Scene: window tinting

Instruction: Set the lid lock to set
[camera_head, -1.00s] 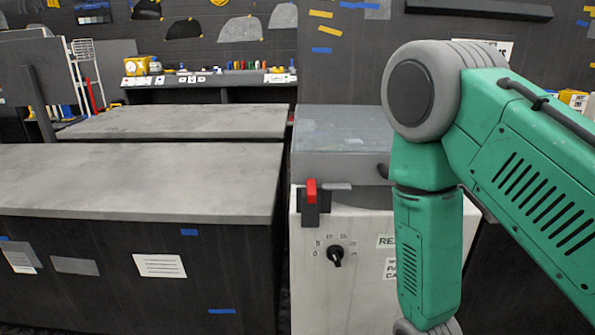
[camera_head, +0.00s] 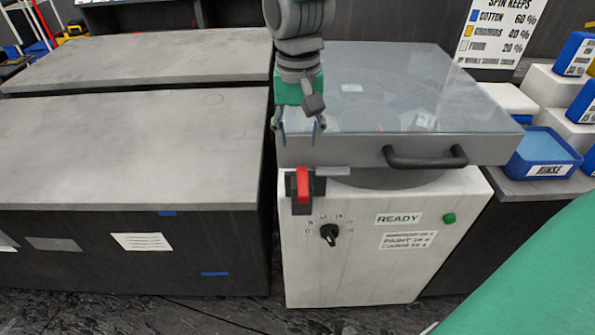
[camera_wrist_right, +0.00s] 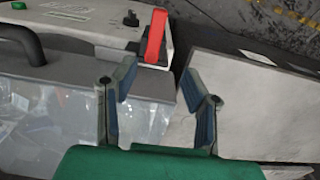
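The lid lock is a red lever (camera_head: 303,184) on a dark bracket at the front left of the white machine (camera_head: 370,270), just below the lid's edge. The lever stands upright. It also shows in the right wrist view (camera_wrist_right: 155,36), beyond the fingertips. My right gripper (camera_head: 299,135) points down at the lid's front left corner, above the lever and apart from it. Its two fingers (camera_wrist_right: 161,75) are spread with nothing between them. The see-through lid (camera_head: 400,90) with its dark handle (camera_head: 425,158) is down. My left gripper is not in view.
A grey-topped cabinet (camera_head: 130,140) stands close on the left, with a narrow gap. A black knob (camera_head: 329,233), a READY label (camera_head: 398,219) and a green button (camera_head: 449,218) are on the machine's front. A blue RINSE tub (camera_head: 545,155) stands at right.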

